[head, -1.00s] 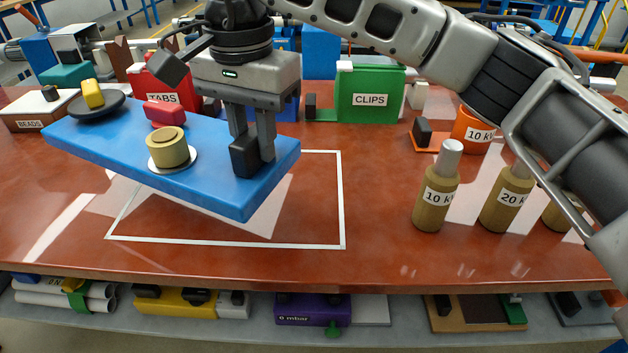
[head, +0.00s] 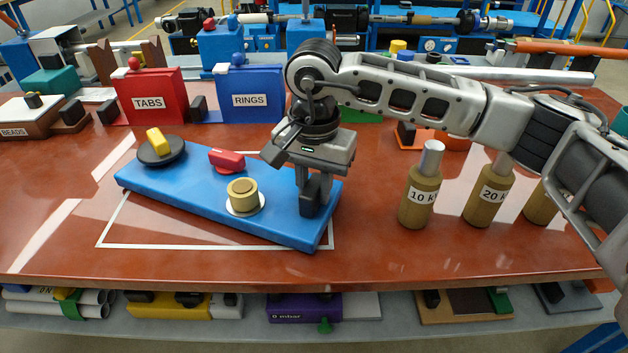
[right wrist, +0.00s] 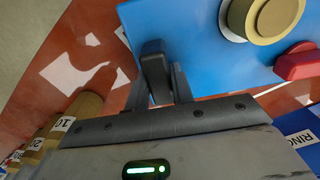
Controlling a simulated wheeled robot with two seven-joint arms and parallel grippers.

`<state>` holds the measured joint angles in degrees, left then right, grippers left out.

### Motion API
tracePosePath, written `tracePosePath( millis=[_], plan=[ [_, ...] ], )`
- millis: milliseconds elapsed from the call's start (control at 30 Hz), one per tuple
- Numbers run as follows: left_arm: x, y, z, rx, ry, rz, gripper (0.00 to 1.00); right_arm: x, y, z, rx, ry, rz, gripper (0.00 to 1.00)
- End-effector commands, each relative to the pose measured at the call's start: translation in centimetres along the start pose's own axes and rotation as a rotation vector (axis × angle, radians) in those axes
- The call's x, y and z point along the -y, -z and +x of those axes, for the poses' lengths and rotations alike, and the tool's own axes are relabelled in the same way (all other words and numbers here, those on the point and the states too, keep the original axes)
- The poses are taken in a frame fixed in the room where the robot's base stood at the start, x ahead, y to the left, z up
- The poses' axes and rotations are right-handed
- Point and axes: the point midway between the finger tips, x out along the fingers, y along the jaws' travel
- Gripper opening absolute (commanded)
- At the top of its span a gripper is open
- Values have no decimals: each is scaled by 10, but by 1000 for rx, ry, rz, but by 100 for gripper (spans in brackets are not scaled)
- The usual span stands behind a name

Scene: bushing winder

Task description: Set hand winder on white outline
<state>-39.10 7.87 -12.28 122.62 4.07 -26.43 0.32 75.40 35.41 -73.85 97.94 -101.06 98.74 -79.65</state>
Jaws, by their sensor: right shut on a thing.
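The hand winder is a blue board (head: 192,186) with a black disc and yellow knob, a red block, a brass bushing on a white disc, and a black grip (head: 317,199) at its right end. It lies over the white outline (head: 215,247), turned so its right end points toward the front. My right gripper (head: 308,187) is shut on the black grip, which also shows in the right wrist view (right wrist: 154,62). My left gripper is not in view.
Brass weights, one marked 10 (head: 420,198) and one marked 20 (head: 489,203), stand to the right. A red TABS box (head: 151,101) and a blue RINGS box (head: 250,93) stand behind the board. The table's front is clear.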

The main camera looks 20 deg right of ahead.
Motion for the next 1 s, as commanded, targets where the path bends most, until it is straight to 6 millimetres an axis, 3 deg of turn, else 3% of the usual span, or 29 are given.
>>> tracePosePath(
  millis=[333, 367, 400, 433, 833, 1000],
  plan=[
    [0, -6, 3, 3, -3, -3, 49, 1, 0, 4, -2, 6, 1, 0],
    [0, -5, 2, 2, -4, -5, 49, 0, 0, 4, -1, 2, 1, 29],
    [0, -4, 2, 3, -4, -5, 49, 0, 0, 3, -1, 2, 1, 40],
    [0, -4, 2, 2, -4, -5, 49, 0, 0, 3, -1, 1, 1, 45],
    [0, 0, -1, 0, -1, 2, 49, 1, 0, -5, -2, 3, 1, 45],
    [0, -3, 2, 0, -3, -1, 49, 1, 0, -35, -3, 6, 1, 45]
  ],
)
